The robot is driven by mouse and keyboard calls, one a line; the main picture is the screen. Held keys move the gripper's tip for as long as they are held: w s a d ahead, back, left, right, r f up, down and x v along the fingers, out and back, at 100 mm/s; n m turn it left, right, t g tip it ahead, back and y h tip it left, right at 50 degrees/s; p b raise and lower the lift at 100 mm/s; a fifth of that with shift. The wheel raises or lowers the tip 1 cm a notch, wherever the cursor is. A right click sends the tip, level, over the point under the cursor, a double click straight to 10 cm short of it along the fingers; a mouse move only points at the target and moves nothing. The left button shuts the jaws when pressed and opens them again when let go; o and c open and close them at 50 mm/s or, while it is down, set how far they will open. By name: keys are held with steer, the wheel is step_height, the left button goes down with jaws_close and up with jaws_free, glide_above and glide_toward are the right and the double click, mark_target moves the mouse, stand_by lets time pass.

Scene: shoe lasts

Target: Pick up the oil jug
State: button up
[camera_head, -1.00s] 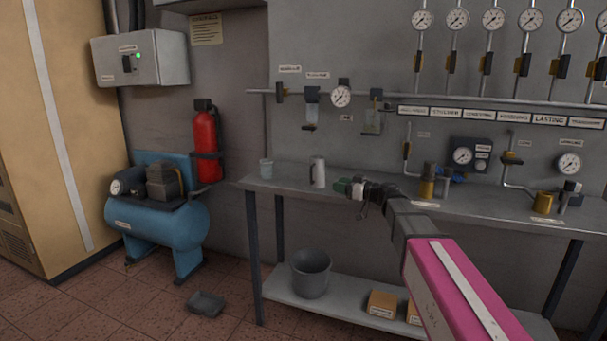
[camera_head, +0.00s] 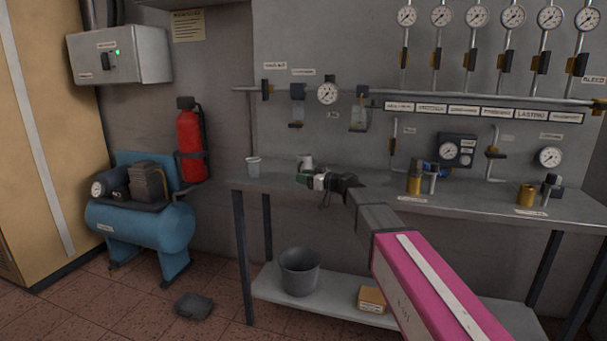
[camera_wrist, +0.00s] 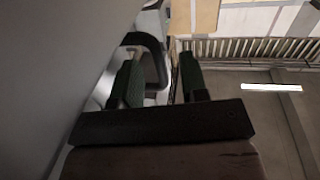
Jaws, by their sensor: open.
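The oil jug, which I take to be the pale grey upright vessel (camera_head: 306,160), stands on the bench. My gripper (camera_head: 304,180) is in front of it and hides most of it; only its top shows. In the wrist view my gripper (camera_wrist: 160,68) has its two green-padded fingers apart. A pale, shiny shape with a dark curved band, probably the jug (camera_wrist: 155,72), shows between and beyond the fingers. I cannot tell whether either finger touches it.
The grey bench (camera_head: 455,200) runs along the wall. A small pale cup (camera_head: 254,167) stands left of the jug. Brass fittings (camera_head: 414,181) stand to the right. Gauges and pipes (camera_head: 327,93) hang above. A bucket (camera_head: 299,271) sits on the lower shelf.

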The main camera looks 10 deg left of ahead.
steer(key=shift+x, duration=1.2)
jaws_close()
steer(key=shift+r, duration=0.2)
